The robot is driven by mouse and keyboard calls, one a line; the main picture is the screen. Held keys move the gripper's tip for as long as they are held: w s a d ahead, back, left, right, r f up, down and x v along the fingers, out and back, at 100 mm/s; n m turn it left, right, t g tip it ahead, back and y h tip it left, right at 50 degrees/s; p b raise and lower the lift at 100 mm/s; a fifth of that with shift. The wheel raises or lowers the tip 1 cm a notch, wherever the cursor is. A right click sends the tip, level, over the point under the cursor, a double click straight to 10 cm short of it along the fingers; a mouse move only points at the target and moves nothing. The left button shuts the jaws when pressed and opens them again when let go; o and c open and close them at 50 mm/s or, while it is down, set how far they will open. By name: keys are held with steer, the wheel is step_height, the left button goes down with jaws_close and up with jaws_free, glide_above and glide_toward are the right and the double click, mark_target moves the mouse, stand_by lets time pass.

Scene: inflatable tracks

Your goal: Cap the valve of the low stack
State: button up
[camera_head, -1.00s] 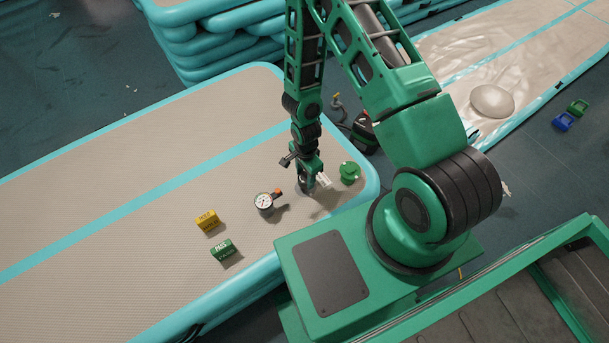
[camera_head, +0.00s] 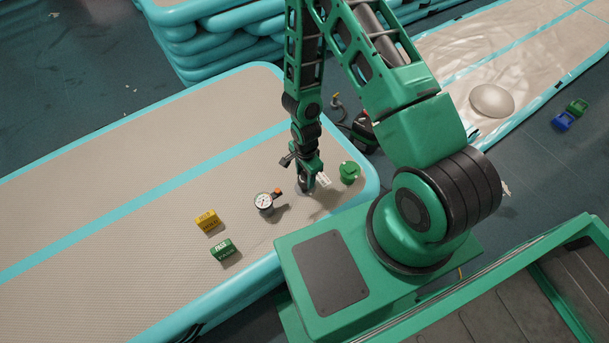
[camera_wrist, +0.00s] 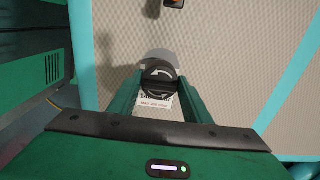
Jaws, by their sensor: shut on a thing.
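The low stack (camera_head: 110,215) is a beige inflatable track with teal edges, under my arm. My gripper (camera_head: 306,188) points down near its right end, close to the top surface. In the wrist view my gripper (camera_wrist: 160,80) is shut on a dark round cap (camera_wrist: 159,71) with a raised bar across it. A pale grey disc (camera_wrist: 165,57) shows beneath and behind the cap, around the valve spot. The valve itself is hidden; I cannot tell whether the cap is seated. A white printed label (camera_head: 323,181) lies beside the gripper.
A round gauge (camera_head: 264,202) stands left of my gripper and a green round piece (camera_head: 349,172) to its right. A yellow block (camera_head: 207,220) and a green block (camera_head: 222,249) sit further left. A taller stack (camera_head: 215,45) rises behind.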

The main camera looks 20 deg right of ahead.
steer(key=shift+f, duration=2)
steer(key=shift+n, duration=0.3)
steer(key=n, duration=0.3)
steer(key=shift+n, duration=0.9)
steer(key=n, duration=0.2)
steer(key=shift+n, duration=1.6)
